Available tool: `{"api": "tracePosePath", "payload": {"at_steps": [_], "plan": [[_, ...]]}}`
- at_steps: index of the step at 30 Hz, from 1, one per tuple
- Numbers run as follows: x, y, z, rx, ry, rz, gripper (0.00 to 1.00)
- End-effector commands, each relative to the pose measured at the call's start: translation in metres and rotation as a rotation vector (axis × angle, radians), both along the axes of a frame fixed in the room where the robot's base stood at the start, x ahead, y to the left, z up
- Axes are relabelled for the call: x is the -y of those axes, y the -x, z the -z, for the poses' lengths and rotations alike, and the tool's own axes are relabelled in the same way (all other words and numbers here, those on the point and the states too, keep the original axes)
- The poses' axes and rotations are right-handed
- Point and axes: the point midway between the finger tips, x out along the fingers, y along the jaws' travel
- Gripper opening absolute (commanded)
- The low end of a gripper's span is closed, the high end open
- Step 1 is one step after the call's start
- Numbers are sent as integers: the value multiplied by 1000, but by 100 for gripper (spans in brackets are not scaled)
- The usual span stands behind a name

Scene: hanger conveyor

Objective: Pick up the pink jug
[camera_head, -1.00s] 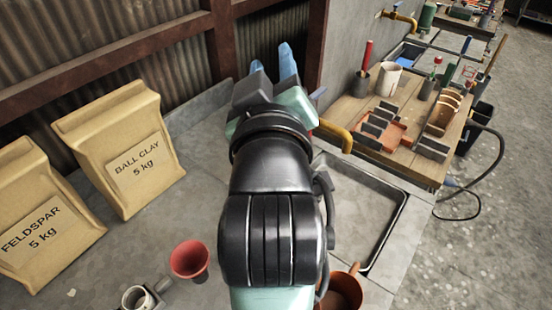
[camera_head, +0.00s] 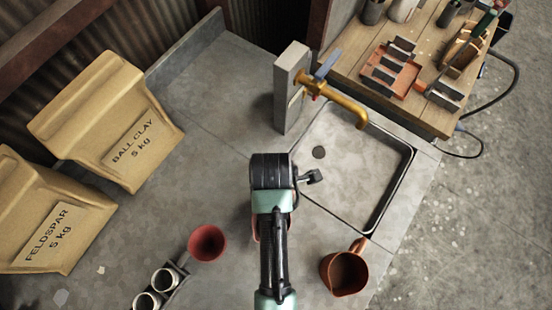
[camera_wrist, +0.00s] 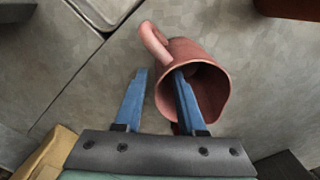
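The pink jug (camera_wrist: 213,78) is in the middle of the wrist view, its round mouth facing the camera and its loop handle (camera_wrist: 152,42) at upper left. My gripper (camera_wrist: 160,73) is open with blue fingers. The left finger is outside the jug, beside its wall; the right finger overlaps the mouth and appears to reach into it. The near wall lies between the fingers. Contact cannot be told. In the head view my arm hides nearly all of the jug; only a pink sliver (camera_head: 255,225) shows at its left.
A sink basin (camera_head: 345,170) with a brass tap (camera_head: 345,104) lies beyond. A copper-brown jug (camera_head: 345,273) stands at right, a red bowl (camera_head: 207,243) at left, with metal cups (camera_head: 164,279) nearby. Clay bags (camera_head: 110,125) stand at far left.

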Motion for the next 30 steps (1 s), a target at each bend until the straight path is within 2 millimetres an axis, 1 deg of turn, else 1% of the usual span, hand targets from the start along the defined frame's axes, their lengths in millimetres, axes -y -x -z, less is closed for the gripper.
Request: {"api": "tracePosePath", "payload": {"at_steps": [1, 3, 8, 15, 18, 21, 27, 28, 30], "plan": [[0, 0, 6, -1, 0, 1, 39], [0, 0, 12, 0, 0, 1, 39], [-1, 0, 20, 0, 0, 1, 39], [-5, 0, 51, 0, 0, 2, 39], [-5, 0, 60, 2, 1, 2, 39], [-5, 0, 65, 4, 0, 2, 39], [-5, 0, 66, 5, 0, 2, 39], [-5, 0, 66, 4, 0, 2, 37], [-5, 0, 66, 4, 0, 2, 25]]}}
